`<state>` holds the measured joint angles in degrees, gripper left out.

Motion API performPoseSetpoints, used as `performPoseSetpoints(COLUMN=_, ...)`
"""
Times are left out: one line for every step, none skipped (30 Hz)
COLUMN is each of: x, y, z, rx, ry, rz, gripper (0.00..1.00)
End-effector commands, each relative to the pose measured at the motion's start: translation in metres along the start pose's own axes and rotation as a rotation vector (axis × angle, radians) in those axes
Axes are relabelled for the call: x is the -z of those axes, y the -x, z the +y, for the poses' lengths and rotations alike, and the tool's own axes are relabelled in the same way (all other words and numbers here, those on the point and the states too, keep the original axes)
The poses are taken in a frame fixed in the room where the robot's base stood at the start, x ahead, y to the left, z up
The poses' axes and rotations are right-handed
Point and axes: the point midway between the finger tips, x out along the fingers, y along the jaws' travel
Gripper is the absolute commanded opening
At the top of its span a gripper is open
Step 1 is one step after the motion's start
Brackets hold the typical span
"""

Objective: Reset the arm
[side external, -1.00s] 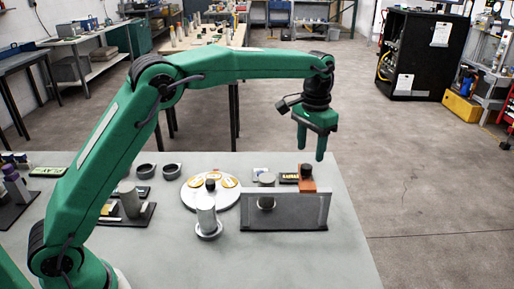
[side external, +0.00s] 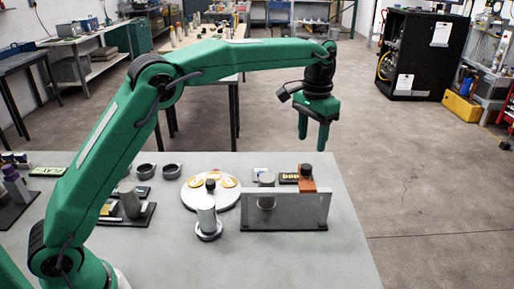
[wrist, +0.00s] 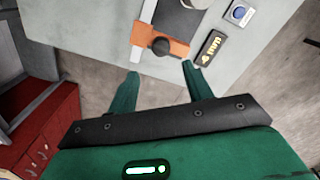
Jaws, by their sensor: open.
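My gripper (side external: 314,141) is green with two fingers pointing down. It is raised in the air above the back right part of the grey table (side external: 342,250), with nothing between its fingers. The wrist view shows my gripper (wrist: 160,78) with its two fingers apart and empty. Beyond the fingertips in that view is an orange block (wrist: 172,49) with a dark round knob on it. The orange block also stands on the table behind the upright grey plate in the side view (side external: 307,185).
The upright grey plate (side external: 300,212), a metal cylinder on a round base (side external: 207,215), a white round plate (side external: 192,200) and two dark rings (side external: 172,171) stand on the table. A black cabinet (side external: 418,55) is far right. The table's right side is clear.

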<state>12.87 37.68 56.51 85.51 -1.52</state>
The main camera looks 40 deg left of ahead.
Motion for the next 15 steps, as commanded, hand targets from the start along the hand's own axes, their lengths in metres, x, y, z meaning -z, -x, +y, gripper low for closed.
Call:
performPoseSetpoints(x=0.0, y=0.0, z=0.0, rx=0.0, ry=0.0, rz=0.0, gripper=0.5)
performPoseSetpoints(x=0.0, y=0.0, z=0.0, rx=0.0, ry=0.0, rz=0.0, gripper=0.5)
performPoseSetpoints(x=0.0, y=0.0, z=0.0, rx=0.0, ry=0.0, rz=0.0, gripper=0.5)
performPoseSetpoints(x=0.0, y=0.0, z=0.0, rx=0.0, ry=0.0, rz=0.0, gripper=0.5)
performPoseSetpoints(x=0.0, y=0.0, z=0.0, rx=0.0, ry=0.0, rz=0.0, gripper=0.5)
performPoseSetpoints(x=0.0, y=0.0, z=0.0, rx=0.0, ry=0.0, rz=0.0, gripper=0.5)
performPoseSetpoints(x=-0.001, y=0.001, z=0.0, rx=0.0, ry=0.001, rz=0.001, gripper=0.5)
performPoseSetpoints(x=-0.001, y=0.001, z=-0.001, rx=0.0, ry=0.001, rz=0.002, gripper=0.5)
performPoseSetpoints(x=-0.002, y=0.003, z=-0.001, rx=0.0, ry=0.002, rz=0.004, gripper=0.5)
performPoseSetpoints(x=-0.003, y=0.004, z=-0.002, rx=0.0, ry=0.003, rz=0.006, gripper=0.5)
performPoseSetpoints(x=-0.004, y=0.006, z=-0.003, rx=0.0, ry=0.004, rz=0.009, gripper=0.5)
performPoseSetpoints(x=-0.007, y=0.008, z=-0.004, rx=0.0, ry=0.006, rz=0.013, gripper=0.5)
performPoseSetpoints(x=-0.009, y=0.01, z=-0.005, rx=0.0, ry=0.007, rz=0.017, gripper=0.5)
performPoseSetpoints(x=-0.011, y=0.013, z=-0.006, rx=0.0, ry=0.009, rz=0.022, gripper=0.5)
performPoseSetpoints(x=-0.015, y=0.016, z=-0.008, rx=0.0, ry=0.012, rz=0.028, gripper=0.5)
